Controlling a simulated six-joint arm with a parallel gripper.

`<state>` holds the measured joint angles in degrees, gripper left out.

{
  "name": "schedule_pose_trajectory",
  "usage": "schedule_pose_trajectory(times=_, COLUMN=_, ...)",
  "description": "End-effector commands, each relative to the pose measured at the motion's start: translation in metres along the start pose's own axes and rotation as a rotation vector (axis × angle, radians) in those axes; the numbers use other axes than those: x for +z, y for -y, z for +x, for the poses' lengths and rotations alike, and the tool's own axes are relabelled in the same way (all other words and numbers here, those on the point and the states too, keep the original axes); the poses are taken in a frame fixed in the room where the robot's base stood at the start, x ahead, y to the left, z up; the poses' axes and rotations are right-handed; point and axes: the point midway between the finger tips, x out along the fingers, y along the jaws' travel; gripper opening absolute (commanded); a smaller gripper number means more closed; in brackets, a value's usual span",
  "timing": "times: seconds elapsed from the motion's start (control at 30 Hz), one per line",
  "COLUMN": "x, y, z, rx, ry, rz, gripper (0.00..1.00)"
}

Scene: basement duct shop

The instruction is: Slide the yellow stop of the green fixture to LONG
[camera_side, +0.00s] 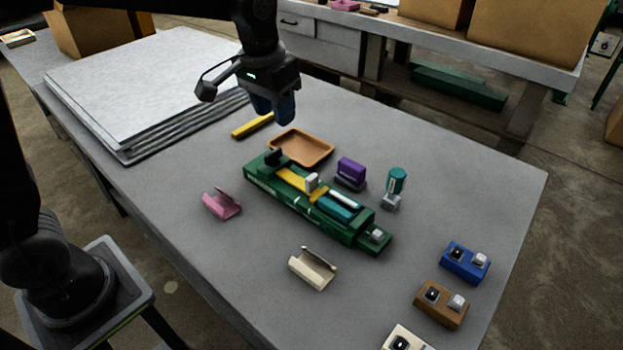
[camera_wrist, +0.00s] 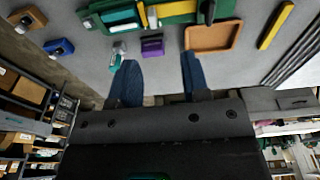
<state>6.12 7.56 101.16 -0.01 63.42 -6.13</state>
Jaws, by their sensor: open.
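The green fixture (camera_side: 275,191) lies lengthwise across the middle of the bench. Its yellow stop (camera_side: 318,194) shows near the middle of its length, beside a pale grey block (camera_side: 311,182) and a yellow strip (camera_side: 291,178). A teal piece (camera_side: 335,209) lies in the fixture on the stop's right. The LONG marking cannot be read. My gripper (camera_side: 272,110) hangs above the bench behind the fixture's left end, open and empty. In the wrist view, its blue fingers (camera_wrist: 160,62) are apart, and the fixture (camera_wrist: 180,10) is at the top edge, partly cut off.
An orange-brown tray (camera_side: 303,147), purple block (camera_side: 351,173) and teal-topped stamp-like piece (camera_side: 395,186) stand behind the fixture. A yellow bar (camera_side: 253,125) lies near the stacked sheets (camera_side: 140,90). Pink (camera_side: 222,203) and cream (camera_side: 313,268) channels lie in front. Switch boxes (camera_side: 465,262) stand right.

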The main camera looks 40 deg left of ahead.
Motion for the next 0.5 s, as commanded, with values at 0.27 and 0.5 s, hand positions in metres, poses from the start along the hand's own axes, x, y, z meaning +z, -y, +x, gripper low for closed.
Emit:
schedule_pose_trajectory(times=0.27, x=-0.051, y=-0.022, z=0.059, rx=-0.012, ry=0.119, rz=0.001, gripper=0.43)
schedule_pose_trajectory(times=0.5, x=-0.057, y=-0.026, z=0.077, rx=-0.015, ry=0.14, rz=0.0, gripper=0.43)
